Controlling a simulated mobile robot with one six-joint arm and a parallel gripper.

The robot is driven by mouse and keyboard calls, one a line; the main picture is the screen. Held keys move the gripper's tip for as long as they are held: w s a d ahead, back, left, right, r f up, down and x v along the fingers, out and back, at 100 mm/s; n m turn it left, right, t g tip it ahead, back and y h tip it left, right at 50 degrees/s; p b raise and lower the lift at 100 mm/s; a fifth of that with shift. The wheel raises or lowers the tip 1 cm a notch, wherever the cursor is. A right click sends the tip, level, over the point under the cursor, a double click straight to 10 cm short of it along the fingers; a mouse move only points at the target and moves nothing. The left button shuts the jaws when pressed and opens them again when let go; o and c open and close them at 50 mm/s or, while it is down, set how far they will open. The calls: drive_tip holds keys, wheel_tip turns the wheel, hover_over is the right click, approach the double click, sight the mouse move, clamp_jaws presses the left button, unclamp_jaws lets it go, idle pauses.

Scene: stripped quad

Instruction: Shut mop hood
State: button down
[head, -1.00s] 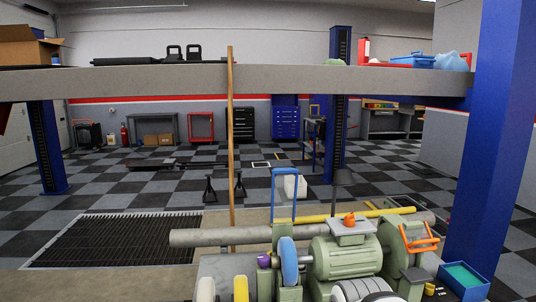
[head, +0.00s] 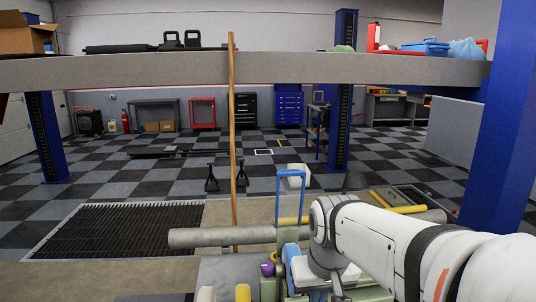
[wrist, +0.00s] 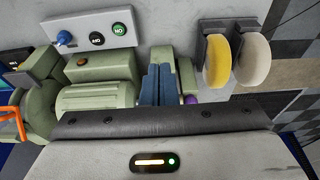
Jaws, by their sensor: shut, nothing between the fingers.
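The green machine stands at the bottom of the head view, mostly hidden by my arm; its ribbed motor (wrist: 95,98) shows in the wrist view. A blue upright loop (head: 291,173), which looks like the handle of the raised hood, rises over the blue mop wheel (head: 290,254). A purple knob (head: 267,269) sits left of the wheel. My gripper (wrist: 158,68) shows dark blue fingers closed together and empty, over the green part beside the motor. In the head view its fingers are hidden; I cannot tell whether they touch anything.
A yellow wheel (wrist: 217,60) and a cream wheel (wrist: 251,60) stand beside the machine. A grey pipe (head: 220,238) lies behind it, and a wooden pole (head: 232,150) stands upright. A button panel (wrist: 95,38) with a blue knob is near the motor.

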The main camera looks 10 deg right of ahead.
drive_tip(key=w+r+p, duration=0.4)
drive_tip(key=w+r, duration=0.4)
drive_tip(key=w, duration=0.4)
drive_tip(key=w+r+p, duration=0.5)
drive_tip(key=w+r, duration=0.3)
drive_tip(key=w, duration=0.3)
drive_tip(key=w+r+p, duration=0.4)
drive_tip(key=w+r, duration=0.4)
drive_tip(key=w, duration=0.4)
drive_tip(key=s+p+x, duration=0.2)
drive_tip(key=p+x, duration=0.1)
drive_tip(key=x, duration=0.5)
drive_tip(key=shift+s+f+t, duration=0.4)
drive_tip(key=shift+f, duration=0.15)
drive_tip(key=shift+s, duration=0.1)
